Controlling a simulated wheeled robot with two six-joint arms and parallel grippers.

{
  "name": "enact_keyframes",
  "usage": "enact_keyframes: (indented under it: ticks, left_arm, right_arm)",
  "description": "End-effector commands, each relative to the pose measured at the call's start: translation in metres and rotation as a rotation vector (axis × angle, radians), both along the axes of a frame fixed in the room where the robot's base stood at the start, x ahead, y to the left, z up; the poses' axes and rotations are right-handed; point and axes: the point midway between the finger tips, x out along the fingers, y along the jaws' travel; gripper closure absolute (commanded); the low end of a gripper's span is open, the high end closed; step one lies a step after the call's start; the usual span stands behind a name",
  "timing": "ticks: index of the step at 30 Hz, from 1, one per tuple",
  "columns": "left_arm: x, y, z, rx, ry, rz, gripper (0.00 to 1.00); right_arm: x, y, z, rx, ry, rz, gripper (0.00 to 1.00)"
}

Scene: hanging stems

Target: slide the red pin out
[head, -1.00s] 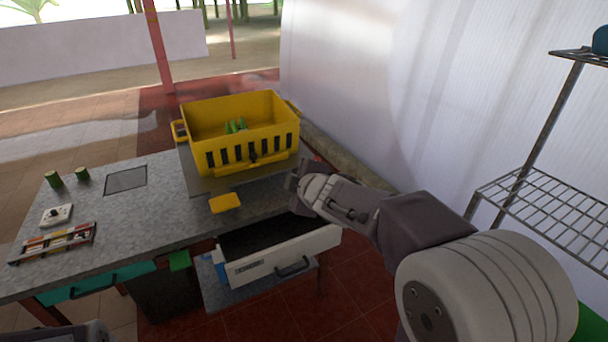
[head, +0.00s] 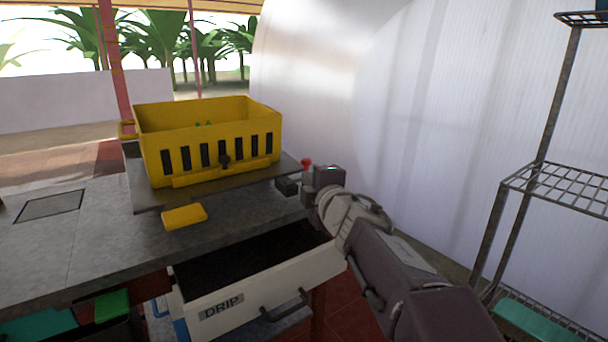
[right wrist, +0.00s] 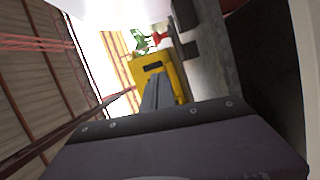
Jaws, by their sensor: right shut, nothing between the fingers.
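The red pin (head: 306,162) stands up with a small red head at the right end of the dark plate under the yellow crate, behind a dark block (head: 288,186). In the right wrist view the red pin (right wrist: 160,37) shows beyond my fingers, beside dark blocks. My right gripper (head: 309,194) is close to the pin, at its near right side. Its fingers (right wrist: 158,90) are shut with nothing between them, and I see no contact with the pin. The pin's lower part is hidden. My left gripper is out of view.
The yellow crate (head: 205,178) stands on the dark plate (head: 150,207) above the grey bench (head: 95,245). An open drawer marked DRIP (head: 250,290) juts out below. A yellow block (head: 184,216) is at the plate's front. A wire rack (head: 560,185) stands right.

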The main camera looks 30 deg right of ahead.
Motion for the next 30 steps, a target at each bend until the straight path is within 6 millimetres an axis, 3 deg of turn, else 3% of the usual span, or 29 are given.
enact_keyframes:
  ticks: [8, 21, 24, 30]
  left_arm:
    - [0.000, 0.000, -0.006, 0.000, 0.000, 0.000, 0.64]
    - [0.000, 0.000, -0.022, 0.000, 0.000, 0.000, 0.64]
    - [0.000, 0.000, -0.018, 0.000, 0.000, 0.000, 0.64]
    - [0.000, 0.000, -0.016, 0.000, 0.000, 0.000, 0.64]
  right_arm:
    - [0.012, -0.002, -0.004, 0.002, 0.002, 0.001, 1.00]
    - [0.101, -0.023, -0.012, 0.001, 0.003, 0.001, 1.00]
    - [0.108, -0.040, -0.013, 0.000, 0.003, -0.003, 1.00]
    - [0.117, -0.055, -0.015, 0.001, 0.001, 0.000, 1.00]
